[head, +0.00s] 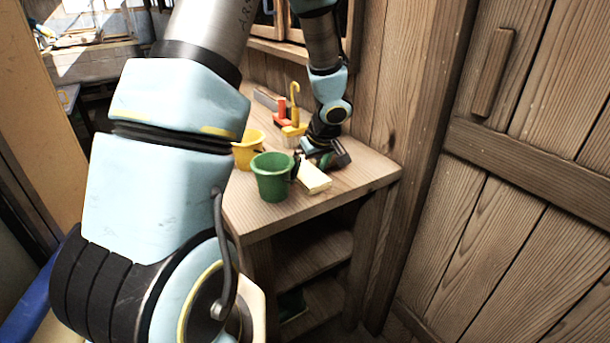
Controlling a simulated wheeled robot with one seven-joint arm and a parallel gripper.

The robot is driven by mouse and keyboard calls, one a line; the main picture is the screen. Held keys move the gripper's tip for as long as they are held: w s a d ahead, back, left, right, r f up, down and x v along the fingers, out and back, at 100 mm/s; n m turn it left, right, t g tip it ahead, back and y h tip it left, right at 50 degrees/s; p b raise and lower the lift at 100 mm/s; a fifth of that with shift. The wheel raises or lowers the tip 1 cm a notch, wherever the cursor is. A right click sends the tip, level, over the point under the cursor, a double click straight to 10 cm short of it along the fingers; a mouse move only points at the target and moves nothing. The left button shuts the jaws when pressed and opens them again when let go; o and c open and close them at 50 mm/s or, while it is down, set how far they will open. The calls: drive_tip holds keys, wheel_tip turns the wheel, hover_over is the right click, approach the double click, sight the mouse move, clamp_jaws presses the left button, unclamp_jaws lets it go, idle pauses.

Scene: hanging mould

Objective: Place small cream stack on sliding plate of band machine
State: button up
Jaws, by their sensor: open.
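The small cream stack (314,178) lies on the wooden bench top, just right of a green bucket. My gripper (306,163) is low over the bench at the stack's far end. Its jaws are open, and I cannot tell whether they are around the stack or only beside it. Part of the stack's far end is hidden by the gripper. I cannot make out the band machine or its sliding plate in this view.
The green bucket (271,177) stands close beside the stack, with a yellow bucket (248,150) behind it. Red and yellow tools (288,115) stand farther back. The bench (365,180) is clear at its right front corner. A plank door (540,160) is at right.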

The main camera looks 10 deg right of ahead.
drive_tip(key=c, duration=1.3)
drive_tip(key=shift+r, duration=0.1)
drive_tip(key=shift+c, duration=0.2)
